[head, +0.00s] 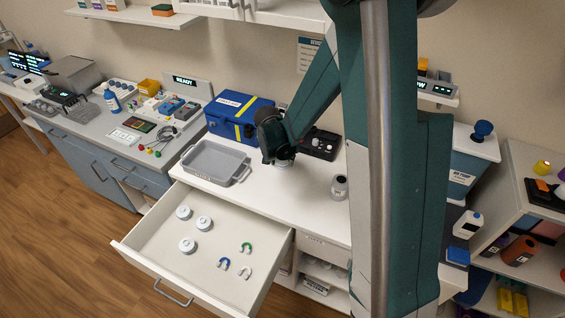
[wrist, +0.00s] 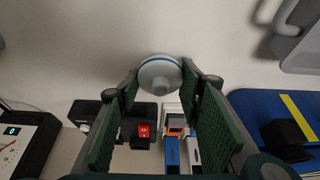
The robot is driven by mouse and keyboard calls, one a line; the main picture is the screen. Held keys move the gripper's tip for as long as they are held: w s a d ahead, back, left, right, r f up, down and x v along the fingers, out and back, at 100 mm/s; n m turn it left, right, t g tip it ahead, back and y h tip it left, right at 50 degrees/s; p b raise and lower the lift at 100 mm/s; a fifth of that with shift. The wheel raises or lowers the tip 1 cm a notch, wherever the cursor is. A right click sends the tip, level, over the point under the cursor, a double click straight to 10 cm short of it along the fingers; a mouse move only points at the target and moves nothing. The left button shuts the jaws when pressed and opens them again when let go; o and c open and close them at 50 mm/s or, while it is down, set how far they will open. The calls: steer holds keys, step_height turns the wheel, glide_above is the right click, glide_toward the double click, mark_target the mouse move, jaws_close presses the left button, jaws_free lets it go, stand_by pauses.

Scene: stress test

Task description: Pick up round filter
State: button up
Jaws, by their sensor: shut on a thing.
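A round filter (wrist: 160,72), white with a blue ring and a small nozzle, sits between the fingertips of my gripper (wrist: 160,84) in the wrist view. My gripper is shut on it, with one finger at each side. In the head view my gripper (head: 280,158) is over the white counter, right of the grey tray, and the filter's pale edge (head: 284,164) shows just under it. I cannot tell how far it is above the counter. Similar white round pieces (head: 187,245) lie in the open drawer (head: 215,284).
The grey tray (head: 186,171) stands left of my gripper, with a blue case (head: 228,104) behind it. A black device (head: 322,143) is close behind my gripper and a grey cup (head: 339,187) stands to its right. Green, blue and white U-shaped pieces (head: 245,271) lie in the drawer.

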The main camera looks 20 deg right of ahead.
steer(key=shift+r, duration=0.1)
steer(key=shift+r+p, duration=0.6)
steer(key=shift+r, duration=4.3)
